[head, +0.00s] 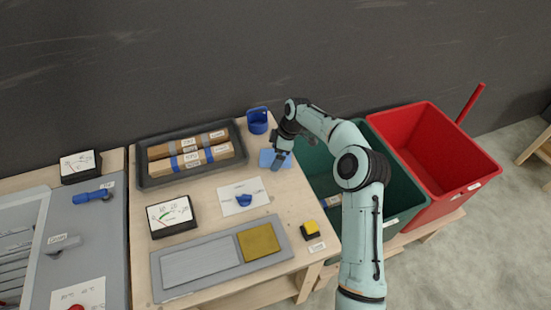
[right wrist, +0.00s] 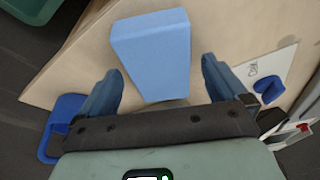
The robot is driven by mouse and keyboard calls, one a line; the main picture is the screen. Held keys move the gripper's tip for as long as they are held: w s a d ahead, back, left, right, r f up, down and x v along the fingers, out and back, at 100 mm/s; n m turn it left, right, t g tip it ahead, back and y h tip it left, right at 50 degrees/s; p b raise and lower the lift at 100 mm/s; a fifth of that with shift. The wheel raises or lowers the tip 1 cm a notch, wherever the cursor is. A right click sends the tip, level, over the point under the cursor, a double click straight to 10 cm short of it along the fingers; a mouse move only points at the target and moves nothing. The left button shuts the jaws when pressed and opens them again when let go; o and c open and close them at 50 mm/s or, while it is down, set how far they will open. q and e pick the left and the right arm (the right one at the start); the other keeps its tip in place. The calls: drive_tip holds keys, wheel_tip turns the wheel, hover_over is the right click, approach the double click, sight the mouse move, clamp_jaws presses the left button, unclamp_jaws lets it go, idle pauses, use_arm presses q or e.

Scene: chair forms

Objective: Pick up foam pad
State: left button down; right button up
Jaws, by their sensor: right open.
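The foam pad (head: 268,158) is a light blue block lying on the wooden table near its right edge. In the right wrist view the foam pad (right wrist: 152,55) lies ahead of the fingers, its near end reaching between the fingertips. My right gripper (head: 280,163) is over the pad and hides part of it in the head view. In the right wrist view my right gripper (right wrist: 160,75) is open, with one blue finger on each side of the pad's near end and gaps on both sides. My left gripper is not in view.
A dark blue cup (head: 257,120) stands just behind the pad. A grey tray (head: 143,178) with wrapped bars is to the left. A white card (head: 231,206) with a blue piece lies nearer. Green (head: 408,212) and red (head: 440,160) bins stand right of the table.

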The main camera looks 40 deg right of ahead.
drive_tip(key=c, duration=1.2)
